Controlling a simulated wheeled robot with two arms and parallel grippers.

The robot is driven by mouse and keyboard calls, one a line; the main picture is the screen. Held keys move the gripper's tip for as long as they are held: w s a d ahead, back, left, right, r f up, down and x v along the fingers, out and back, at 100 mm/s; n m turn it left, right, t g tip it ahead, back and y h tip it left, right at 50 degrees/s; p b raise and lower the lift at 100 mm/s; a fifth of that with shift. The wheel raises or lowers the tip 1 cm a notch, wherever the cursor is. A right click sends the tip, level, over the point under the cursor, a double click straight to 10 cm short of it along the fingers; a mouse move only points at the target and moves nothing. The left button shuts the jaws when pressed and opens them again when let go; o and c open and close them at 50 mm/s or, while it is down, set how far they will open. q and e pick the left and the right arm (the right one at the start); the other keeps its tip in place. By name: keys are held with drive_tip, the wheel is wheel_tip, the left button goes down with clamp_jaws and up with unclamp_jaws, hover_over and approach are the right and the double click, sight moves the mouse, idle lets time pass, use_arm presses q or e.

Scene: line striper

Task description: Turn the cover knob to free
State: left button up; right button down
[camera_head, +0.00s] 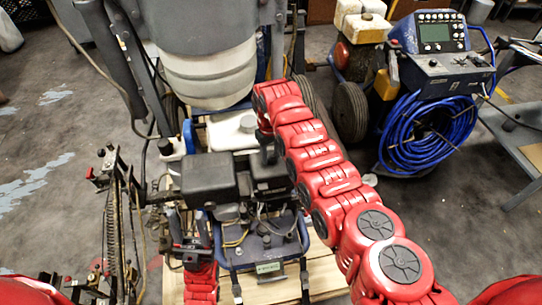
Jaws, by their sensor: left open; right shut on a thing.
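The line striper's engine has a black box-shaped cover (208,180) at the middle of the head view, with a second black part (272,178) beside it on the right. My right arm reaches in from the lower right, and my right gripper (267,152) points down at this right-hand part. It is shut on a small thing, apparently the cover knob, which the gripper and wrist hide. My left gripper (190,252) is low in the view, left of the engine frame, open and apart from the cover.
A grey hopper (207,60) stands behind the engine. A white tank (232,130) sits just behind the covers. A coiled blue hose (428,130) hangs on a machine at the right. A spring and lever assembly (113,220) stands at the left. Wooden pallet boards (325,272) lie below.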

sight(269, 157)
drive_tip(key=shift+m+b, duration=0.35)
drive_tip(key=shift+m, duration=0.75)
drive_tip(key=shift+r, duration=0.1)
drive_tip(key=shift+w, duration=0.1)
drive_tip(key=shift+c, duration=2.1)
unclamp_jaws()
wheel_tip(269, 157, up, 17)
drive_tip(key=shift+a+r+b, duration=0.15)
drive_tip(key=shift+a+b, duration=0.15)
drive_tip(key=shift+b, duration=0.1)
